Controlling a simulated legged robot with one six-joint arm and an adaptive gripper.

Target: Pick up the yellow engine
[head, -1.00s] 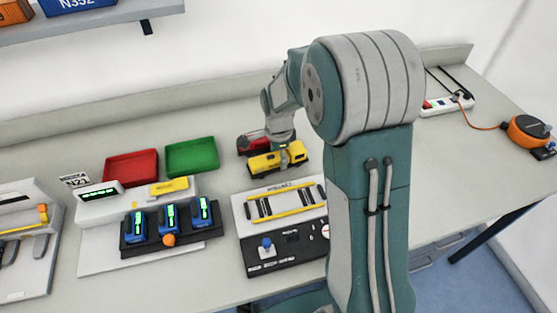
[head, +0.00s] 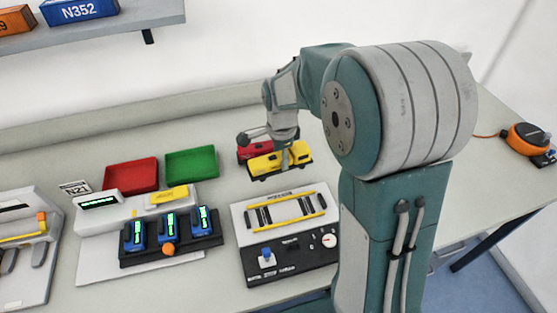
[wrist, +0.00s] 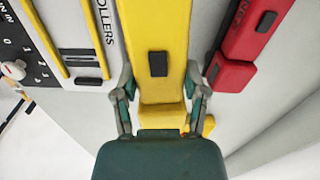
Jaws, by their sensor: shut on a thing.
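The yellow engine (head: 273,163) is on or just above the grey bench, in front of a red engine (head: 254,150). My gripper (head: 286,157) reaches down over its right part. In the wrist view the yellow engine (wrist: 157,45) runs up the middle of the picture, and the gripper (wrist: 160,88) has one finger on each side of it, shut on its body. The red engine (wrist: 243,50) lies beside it on the right, apart from the finger. I cannot tell whether the yellow engine is clear of the bench.
A roller stand with yellow rails (head: 285,212) is in front of the engines. A green tray (head: 192,163) and a red tray (head: 131,174) lie to the left. A charger with blue handsets (head: 168,235) stands front left. Bench at the right is partly hidden by my arm.

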